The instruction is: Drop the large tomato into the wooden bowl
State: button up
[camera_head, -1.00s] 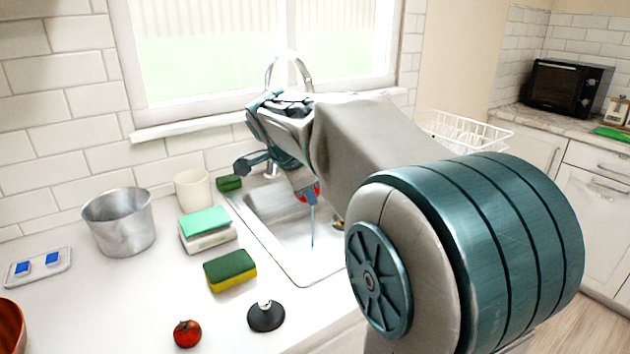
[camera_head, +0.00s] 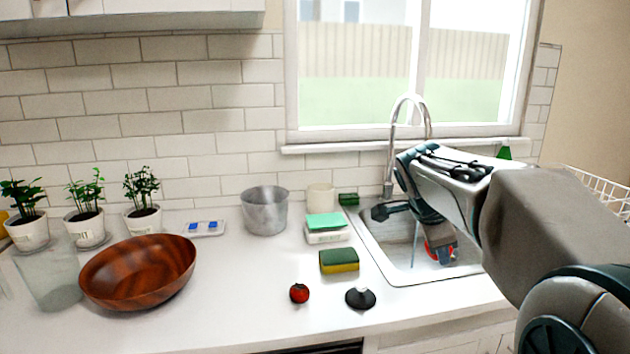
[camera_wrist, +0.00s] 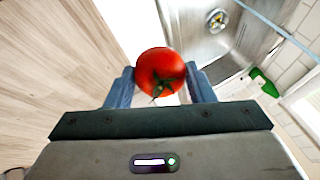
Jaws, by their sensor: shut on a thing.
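A large red tomato (camera_wrist: 160,72) is held between the two blue fingers of my gripper (camera_wrist: 161,86) in the wrist view. In the head view my gripper (camera_head: 440,252) is over the sink, and only a little red of the tomato shows between its fingers. The wooden bowl (camera_head: 138,272) stands on the counter at the left, well away from my gripper. It is brown, and no contents show in it. A smaller red tomato (camera_head: 299,293) sits on the counter near the front edge, left of a black stopper-like object (camera_head: 360,298).
Several potted plants line the wall. The sink (camera_head: 400,272) has a tall faucet (camera_head: 410,115).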

aim_at(148, 285)
jog(key=k, duration=0.9)
